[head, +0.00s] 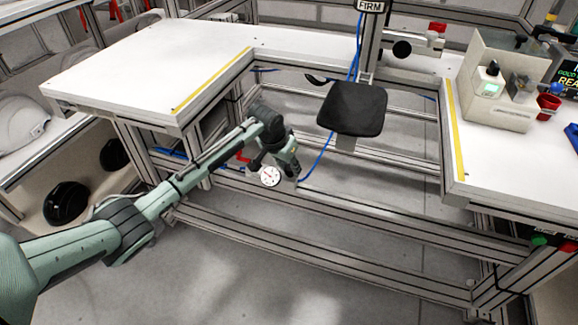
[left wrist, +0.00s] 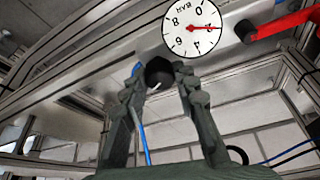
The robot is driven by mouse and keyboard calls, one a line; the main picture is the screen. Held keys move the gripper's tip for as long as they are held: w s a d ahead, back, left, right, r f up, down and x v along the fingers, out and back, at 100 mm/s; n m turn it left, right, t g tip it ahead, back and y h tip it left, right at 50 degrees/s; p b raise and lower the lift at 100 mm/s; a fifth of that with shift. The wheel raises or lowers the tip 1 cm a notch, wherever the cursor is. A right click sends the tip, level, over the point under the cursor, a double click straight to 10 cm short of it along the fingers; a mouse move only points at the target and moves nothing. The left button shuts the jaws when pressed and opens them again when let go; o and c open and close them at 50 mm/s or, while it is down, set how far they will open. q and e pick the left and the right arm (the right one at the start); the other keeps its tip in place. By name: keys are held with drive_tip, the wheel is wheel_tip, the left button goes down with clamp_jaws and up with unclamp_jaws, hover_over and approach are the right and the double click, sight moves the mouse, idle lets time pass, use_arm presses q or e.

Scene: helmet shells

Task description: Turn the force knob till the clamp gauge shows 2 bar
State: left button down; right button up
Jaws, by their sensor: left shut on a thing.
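The force knob (left wrist: 158,71) is a black knob with a pale mark, seen in the left wrist view between the two fingers of my left gripper (left wrist: 160,72). The gripper is shut on it. In the head view my left gripper (head: 293,174) reaches down to the frame rail under the table gap, and the knob is hidden there. The clamp gauge (head: 270,176) is a round white dial just left of the gripper. It also shows in the left wrist view (left wrist: 192,30), rotated, with a red needle pointing right. I cannot read its value surely. My right gripper is out of view.
A red lever (left wrist: 284,25) is beside the gauge. A black pad (head: 352,108) stands above and right of the gripper. White tabletops flank the gap, the left one (head: 150,75) close above my arm. A blue hose (head: 320,158) runs near the gripper.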

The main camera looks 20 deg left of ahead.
use_arm(q)
drive_tip(key=c, duration=1.2)
unclamp_jaws()
drive_tip(key=v, duration=1.2)
drive_tip(key=s+a+f, duration=0.1)
drive_tip(key=s+f, duration=0.3)
drive_tip(key=f, duration=0.4)
drive_tip(key=s+f+n, duration=0.1)
drive_tip(key=s+f, duration=0.3)
drive_tip(key=f, duration=0.3)
drive_tip(key=s+a+f, duration=0.1)
drive_tip(key=s+f, duration=0.3)
drive_tip(key=f, duration=0.4)
drive_tip(key=s+a+f, duration=0.1)
drive_tip(key=s+f, duration=0.4)
drive_tip(key=s, duration=0.2)
drive_tip(key=s+a+f+g+y, duration=0.1)
drive_tip(key=s+f, duration=0.3)
drive_tip(key=s, duration=0.4)
drive_tip(key=s+a+f+g+y, duration=0.1)
drive_tip(key=s+a+f, duration=0.2)
drive_tip(key=s+f, duration=0.2)
drive_tip(key=shift+s+f, duration=0.2)
drive_tip(key=shift+s, duration=0.65)
drive_tip(key=shift+s+f, duration=0.15)
drive_tip(key=shift+s, duration=0.65)
